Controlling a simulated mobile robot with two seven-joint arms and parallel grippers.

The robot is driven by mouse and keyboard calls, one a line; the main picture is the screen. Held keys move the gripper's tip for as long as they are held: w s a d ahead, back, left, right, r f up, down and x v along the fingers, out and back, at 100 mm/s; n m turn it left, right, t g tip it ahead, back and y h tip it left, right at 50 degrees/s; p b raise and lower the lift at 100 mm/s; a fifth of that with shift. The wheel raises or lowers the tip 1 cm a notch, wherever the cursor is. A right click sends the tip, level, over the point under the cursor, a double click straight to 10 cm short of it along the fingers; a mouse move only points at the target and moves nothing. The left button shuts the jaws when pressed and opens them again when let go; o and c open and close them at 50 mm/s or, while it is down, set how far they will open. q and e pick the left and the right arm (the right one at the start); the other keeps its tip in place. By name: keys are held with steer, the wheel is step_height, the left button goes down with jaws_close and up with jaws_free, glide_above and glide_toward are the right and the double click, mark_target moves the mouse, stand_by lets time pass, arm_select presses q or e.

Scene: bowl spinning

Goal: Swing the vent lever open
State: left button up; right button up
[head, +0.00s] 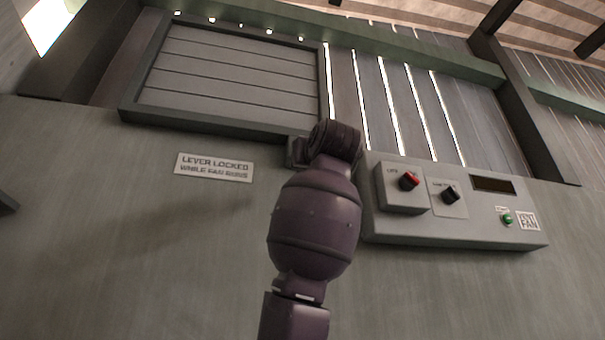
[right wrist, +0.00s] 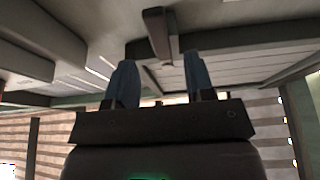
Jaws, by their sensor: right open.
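In the right wrist view, my right gripper (right wrist: 160,62) is open, with its two blue fingers apart. A brown-grey bar, apparently the vent lever (right wrist: 158,30), reaches down toward the gap between the fingertips. I cannot tell whether its end is between them, and nothing is gripped. In the head view my arm rises up the middle and hides this gripper and most or all of the lever. The slatted vent panel (head: 225,80) is at the upper left, in a dark frame. My left gripper is in neither view.
A sign (head: 213,167) on the wall reads "LEVER LOCKED WHILE FAN RUNS". Right of my arm, a control box (head: 450,233) juts out with a red switch (head: 408,181), a black knob (head: 449,195), a dark display (head: 493,184) and a green button (head: 507,219). The lower wall is bare.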

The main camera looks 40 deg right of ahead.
steer(key=shift+p+x, duration=0.9)
steer(key=shift+x, duration=2)
steer(key=shift+f, duration=0.15)
jaws_close()
